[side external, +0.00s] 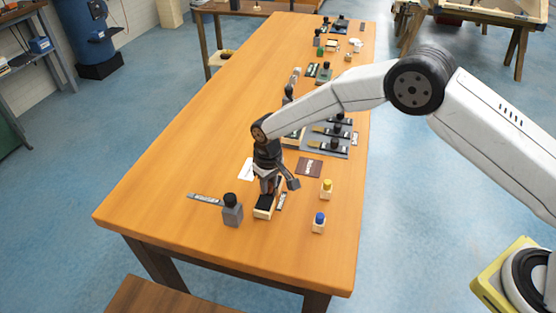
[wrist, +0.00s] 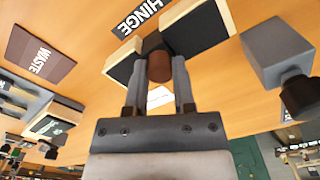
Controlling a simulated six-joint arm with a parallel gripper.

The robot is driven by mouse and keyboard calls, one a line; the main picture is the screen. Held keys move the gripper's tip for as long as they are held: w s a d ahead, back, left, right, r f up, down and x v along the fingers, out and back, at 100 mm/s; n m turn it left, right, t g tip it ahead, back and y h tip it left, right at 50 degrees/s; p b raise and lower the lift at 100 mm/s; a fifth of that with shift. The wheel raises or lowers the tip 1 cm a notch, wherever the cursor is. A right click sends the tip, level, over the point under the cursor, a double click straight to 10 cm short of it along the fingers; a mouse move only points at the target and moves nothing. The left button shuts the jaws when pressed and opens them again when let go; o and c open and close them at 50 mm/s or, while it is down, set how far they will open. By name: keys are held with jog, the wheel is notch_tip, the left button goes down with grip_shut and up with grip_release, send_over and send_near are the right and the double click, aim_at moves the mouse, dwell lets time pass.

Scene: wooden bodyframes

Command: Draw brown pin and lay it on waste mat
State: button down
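The brown pin (wrist: 159,66) is a short round peg at the hinge block (wrist: 205,32), which has black faces and pale wood edges. A HINGE label (wrist: 138,17) lies beside the block. My gripper (wrist: 158,62) has one finger on each side of the pin; I cannot tell whether both fingers touch it. In the side view my gripper (side external: 268,188) points down at the hinge block (side external: 264,211), and I cannot make out the pin.
A grey block with a black knob (side external: 232,210) stands left of the hinge block. Yellow-topped (side external: 326,189) and blue-topped (side external: 319,222) pieces stand to the right. A grey fixture (side external: 325,140) lies beyond the mat. The table's left side is mostly clear.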

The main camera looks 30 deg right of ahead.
aim_at(270, 184)
jog(key=shift+r, duration=0.85)
dwell(1.1)
jog(key=shift+r, duration=1.55)
jog(key=shift+d+r, duration=0.1)
jog(key=s+d+r, duration=0.4)
jog(key=d, duration=0.4)
jog(key=s+d+r, duration=0.4)
jog(key=s+d, duration=0.1)
jog(key=d, duration=0.3)
jog(key=shift+s+d, duration=0.15)
jog(key=shift+d, duration=0.25)
